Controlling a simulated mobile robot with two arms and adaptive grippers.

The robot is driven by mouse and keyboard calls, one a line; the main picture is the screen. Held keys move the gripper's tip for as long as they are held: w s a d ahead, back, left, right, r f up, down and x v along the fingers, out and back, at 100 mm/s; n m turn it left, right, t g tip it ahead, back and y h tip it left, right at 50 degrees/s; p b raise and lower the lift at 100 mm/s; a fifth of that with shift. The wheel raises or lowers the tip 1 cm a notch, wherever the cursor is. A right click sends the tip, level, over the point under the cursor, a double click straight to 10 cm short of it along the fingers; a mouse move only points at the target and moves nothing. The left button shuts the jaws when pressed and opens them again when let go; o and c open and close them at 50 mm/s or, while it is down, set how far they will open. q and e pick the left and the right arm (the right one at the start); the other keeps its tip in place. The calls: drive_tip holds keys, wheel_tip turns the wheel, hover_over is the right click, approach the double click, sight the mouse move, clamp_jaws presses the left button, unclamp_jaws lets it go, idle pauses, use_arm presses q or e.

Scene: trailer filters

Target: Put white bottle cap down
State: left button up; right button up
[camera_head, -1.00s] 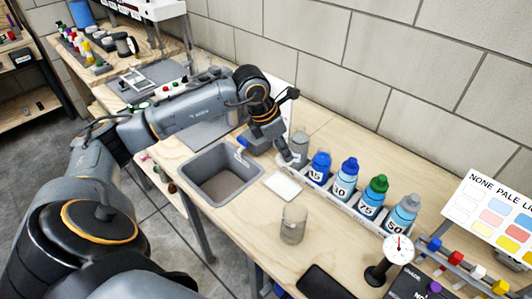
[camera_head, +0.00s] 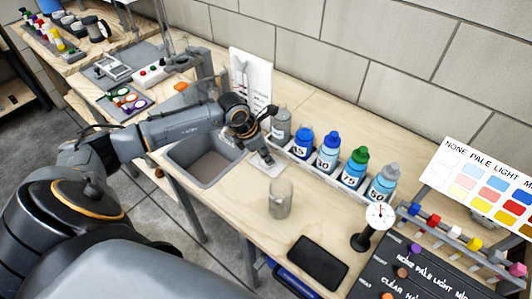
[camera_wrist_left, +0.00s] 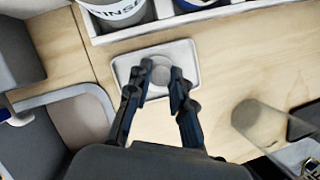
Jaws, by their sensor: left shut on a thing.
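The white bottle cap (camera_wrist_left: 159,82) is a pale round piece between my left fingertips in the left wrist view. My left gripper (camera_wrist_left: 160,84) is shut on it, low over a small white tray (camera_wrist_left: 187,58). I cannot tell whether the cap touches the tray. In the head view, my left gripper (camera_head: 265,156) points down at the tray (camera_head: 257,167), which lies between the sink and the bottle rack. There the gripper hides the cap. My right gripper is in neither view.
A rinse bottle (camera_head: 280,127) and several numbered bottles stand in a rack (camera_head: 315,170) behind the tray. A grey sink (camera_head: 190,165) is at left. A clear beaker (camera_head: 281,200) stands in front, with a black slab (camera_head: 317,262) and a dial gauge (camera_head: 379,217) at right.

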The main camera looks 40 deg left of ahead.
use_arm(q)
drive_tip(key=shift+f, duration=0.1)
drive_tip(key=o, duration=0.7)
drive_tip(key=shift+o, duration=0.2)
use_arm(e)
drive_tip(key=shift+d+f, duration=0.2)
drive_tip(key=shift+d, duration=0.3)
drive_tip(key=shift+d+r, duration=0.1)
use_arm(q)
drive_tip(key=shift+r, duration=0.3)
drive_tip(key=b+v, duration=0.2)
drive_tip(key=v, duration=0.9)
drive_tip(key=shift+s+r+b, duration=0.15)
drive_tip(key=shift+r+b, duration=0.15)
drive_tip(key=shift+r, duration=0.1)
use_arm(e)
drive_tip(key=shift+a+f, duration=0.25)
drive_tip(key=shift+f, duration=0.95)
